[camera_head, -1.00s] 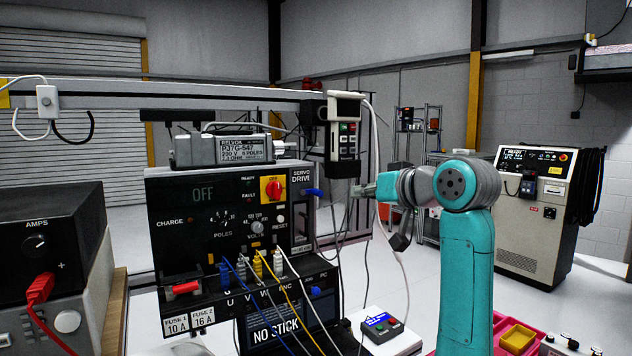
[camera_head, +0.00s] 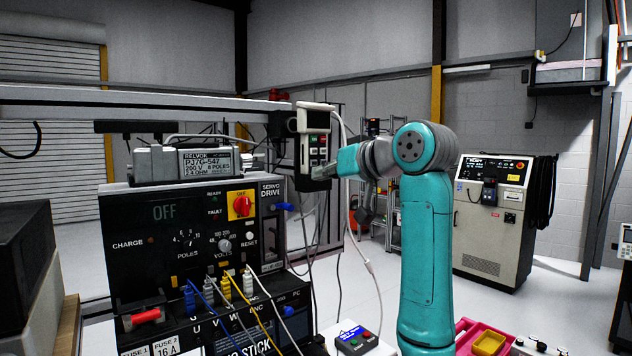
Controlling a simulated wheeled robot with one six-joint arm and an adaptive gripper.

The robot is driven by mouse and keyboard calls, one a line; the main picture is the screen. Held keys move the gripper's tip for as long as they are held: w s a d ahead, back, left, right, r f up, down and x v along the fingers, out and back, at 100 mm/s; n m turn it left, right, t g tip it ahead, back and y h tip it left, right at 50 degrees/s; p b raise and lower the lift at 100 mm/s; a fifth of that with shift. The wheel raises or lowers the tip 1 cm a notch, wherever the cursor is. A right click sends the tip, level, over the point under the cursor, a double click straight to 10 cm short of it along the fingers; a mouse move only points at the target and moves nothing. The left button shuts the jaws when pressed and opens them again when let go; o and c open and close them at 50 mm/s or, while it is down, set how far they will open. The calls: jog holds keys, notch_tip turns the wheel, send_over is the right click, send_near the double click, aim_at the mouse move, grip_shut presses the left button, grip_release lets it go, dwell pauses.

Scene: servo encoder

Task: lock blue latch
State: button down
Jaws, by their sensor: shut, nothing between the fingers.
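The black servo drive box (camera_head: 135,212) stands at left centre. A blue latch-like part (camera_head: 283,207) sticks out at its upper right edge, beside the SERVO DRIVE label. A second small blue part (camera_head: 287,311) sits lower down, near the PC label. I cannot tell from the picture whether either is locked. My gripper (camera_head: 322,172) is small in view, shut and empty. It is right of and above the upper blue part, apart from it in the picture, and overlaps the bottom of the hanging pendant. I cannot tell if it touches the pendant.
The pendant (camera_head: 313,140) hangs from the rail with a pale cable. Blue, yellow and white leads (camera_head: 226,287) plug into the drive's front. A pink tray (camera_head: 466,333) lies right of my arm. Open floor extends behind.

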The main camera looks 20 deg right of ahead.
send_over(282, 207)
jog(key=s+d, duration=0.4)
jog(key=f, duration=0.2)
jog(key=shift+w+a+f, duration=0.15)
jog(key=shift+a+f, duration=0.1)
jog(key=shift+f, duration=0.4)
jog(key=shift+w+a+f, duration=0.2)
jog(key=shift+a+f, duration=0.05)
jog(key=shift+f, duration=0.4)
jog(key=shift+w+a+f, duration=0.15)
jog(key=shift+a+f, duration=0.1)
jog(key=shift+f, duration=0.4)
